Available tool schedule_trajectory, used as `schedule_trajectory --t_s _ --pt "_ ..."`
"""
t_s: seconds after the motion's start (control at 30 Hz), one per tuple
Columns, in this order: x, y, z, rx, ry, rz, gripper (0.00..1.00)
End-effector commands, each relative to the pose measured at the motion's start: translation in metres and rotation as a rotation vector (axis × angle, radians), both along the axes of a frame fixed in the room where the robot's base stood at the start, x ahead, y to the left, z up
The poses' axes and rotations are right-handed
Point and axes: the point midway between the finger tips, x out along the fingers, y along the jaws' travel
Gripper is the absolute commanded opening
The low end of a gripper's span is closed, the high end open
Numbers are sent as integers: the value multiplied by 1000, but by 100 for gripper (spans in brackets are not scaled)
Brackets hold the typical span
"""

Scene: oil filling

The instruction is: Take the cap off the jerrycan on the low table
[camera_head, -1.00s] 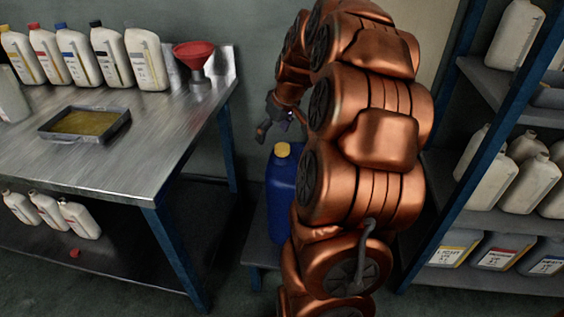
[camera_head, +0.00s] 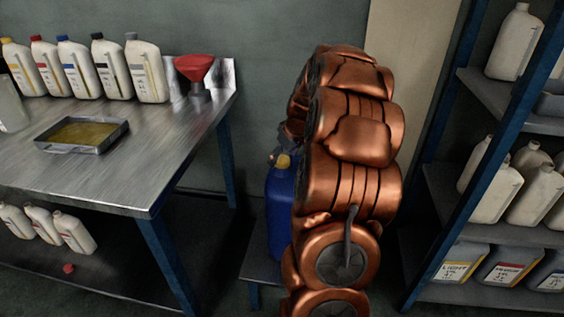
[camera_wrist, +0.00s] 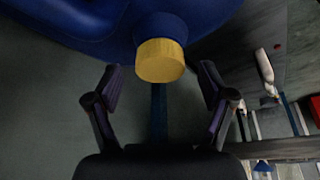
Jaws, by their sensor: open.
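The blue jerrycan (camera_head: 279,212) stands on the low table (camera_head: 262,267), partly hidden behind my arm in the head view. Its yellow cap (camera_head: 283,161) is on top; my arm covers much of the area beside it. In the wrist view the yellow cap (camera_wrist: 161,60) sits on the blue neck of the jerrycan (camera_wrist: 75,22). My gripper (camera_wrist: 160,82) is open, one finger to the left and one to the right of the cap. The cap lies around or just beyond the fingertips, with gaps on both sides. In the head view the gripper is mostly hidden.
A steel workbench (camera_head: 120,185) stands at left with several bottles, a shallow oil tray (camera_head: 104,139) and a red funnel (camera_head: 195,68). A blue-framed shelf (camera_head: 480,225) with containers stands at right. A small red cap (camera_head: 69,268) lies on the bench's lower shelf.

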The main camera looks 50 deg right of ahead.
Motion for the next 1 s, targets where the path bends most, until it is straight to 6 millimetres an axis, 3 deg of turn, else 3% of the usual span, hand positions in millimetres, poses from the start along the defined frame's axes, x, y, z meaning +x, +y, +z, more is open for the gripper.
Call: schedule_trajectory --t_s 0.27,0.7,1.0 --pt "2 0 -6 0 1 0 82" --pt "2 0 -6 0 0 0 40" --pt "2 0 -4 0 0 0 39"
